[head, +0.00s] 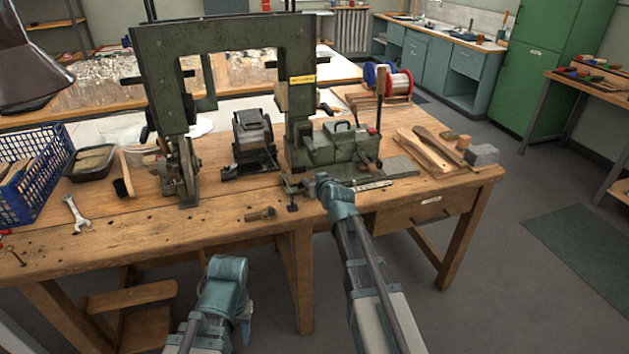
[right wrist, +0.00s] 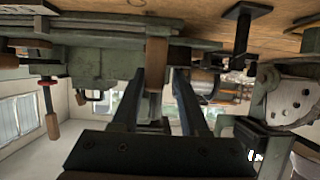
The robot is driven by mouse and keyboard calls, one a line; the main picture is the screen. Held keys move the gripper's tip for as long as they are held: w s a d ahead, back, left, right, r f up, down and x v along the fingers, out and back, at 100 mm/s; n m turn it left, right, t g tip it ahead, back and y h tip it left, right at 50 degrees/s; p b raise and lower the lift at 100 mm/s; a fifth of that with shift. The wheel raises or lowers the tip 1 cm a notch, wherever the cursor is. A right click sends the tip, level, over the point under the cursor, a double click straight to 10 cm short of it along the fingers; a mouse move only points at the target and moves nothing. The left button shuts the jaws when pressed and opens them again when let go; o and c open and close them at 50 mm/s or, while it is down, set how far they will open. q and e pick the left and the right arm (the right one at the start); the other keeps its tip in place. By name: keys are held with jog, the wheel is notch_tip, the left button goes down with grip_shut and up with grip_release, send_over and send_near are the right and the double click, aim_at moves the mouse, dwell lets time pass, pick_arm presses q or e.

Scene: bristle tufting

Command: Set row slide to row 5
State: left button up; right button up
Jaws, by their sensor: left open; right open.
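The green tufting machine (head: 340,148) stands on the bench, with a pale scale strip (head: 371,185) along its front lower edge. I take this strip to belong to the row slide; its marks are too small to read. My right gripper (head: 305,188) is at the bench's front edge, left of the strip. In the right wrist view, its open fingers (right wrist: 168,82) point toward the machine, and a wooden handle (right wrist: 156,65) appears between them; contact is unclear. My left gripper (head: 240,315) is low in front of the bench, away from the machine, with its fingertips mostly hidden.
A tall green frame (head: 150,55) rises over the bench. A blue crate (head: 35,185), a wrench (head: 75,214) and a black tray (head: 90,162) lie at the left. Wooden brush blanks (head: 425,150) lie at the right. The bench front (head: 150,230) is mostly clear.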

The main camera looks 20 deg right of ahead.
jog(key=shift+o, duration=0.8)
jog(key=p+v, duration=0.5)
jog(key=v, duration=0.8)
jog(key=shift+s, duration=0.4)
